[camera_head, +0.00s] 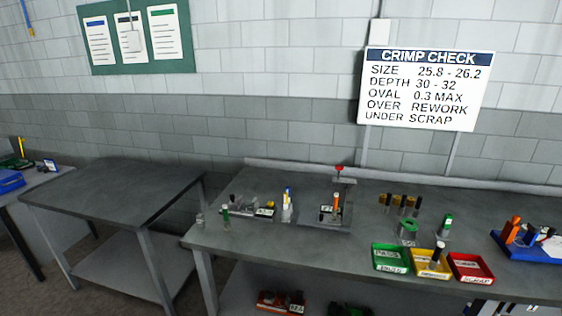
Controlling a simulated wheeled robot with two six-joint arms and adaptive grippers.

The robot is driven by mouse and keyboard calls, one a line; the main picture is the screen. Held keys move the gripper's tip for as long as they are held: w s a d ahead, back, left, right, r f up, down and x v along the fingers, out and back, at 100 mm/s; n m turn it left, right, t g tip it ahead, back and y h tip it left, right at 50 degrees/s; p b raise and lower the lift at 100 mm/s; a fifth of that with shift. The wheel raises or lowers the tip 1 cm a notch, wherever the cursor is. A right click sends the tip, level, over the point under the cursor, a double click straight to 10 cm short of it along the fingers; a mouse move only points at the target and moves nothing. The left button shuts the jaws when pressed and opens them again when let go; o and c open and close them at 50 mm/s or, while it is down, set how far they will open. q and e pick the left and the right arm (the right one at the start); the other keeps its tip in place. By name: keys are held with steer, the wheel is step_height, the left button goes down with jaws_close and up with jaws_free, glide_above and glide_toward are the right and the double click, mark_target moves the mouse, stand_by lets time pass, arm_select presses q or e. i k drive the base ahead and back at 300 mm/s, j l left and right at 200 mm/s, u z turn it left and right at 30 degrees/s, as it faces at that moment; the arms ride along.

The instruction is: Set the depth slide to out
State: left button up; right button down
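I cannot tell for certain which part is the depth slide; the small fixtures on the bench are too small to read. A low grey fixture (242,207) with a small display lies at the left of the long bench (300,250). To its right, a press-like station (324,225) stands on a grey base, with a red knob on top and an orange-and-dark upright part at its front. No slide position can be read. Neither of my grippers is in view.
A green tray (390,270), a yellow tray (432,274) holding a dark cylinder, and a red tray (472,279) line the bench front. A blue holder (525,252) is at right. A bare side table (110,192) stands left. A crimp check sign (424,90) hangs above.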

mark_target(324, 219)
steer(key=z, duration=0.2)
steer(key=i+j+z, duration=0.25)
steer(key=z, duration=0.2)
steer(key=i+j+z, duration=0.2)
steer(key=j+z, duration=0.2)
steer(key=i+j+z, duration=0.1)
steer(key=j+z, duration=0.35)
steer(key=i+j, duration=0.1)
steer(key=j, duration=0.35)
steer(key=i+j, duration=0.1)
steer(key=j, duration=0.35)
steer(key=j+z, duration=0.1)
steer(key=j, duration=0.35)
steer(key=i, duration=0.05)
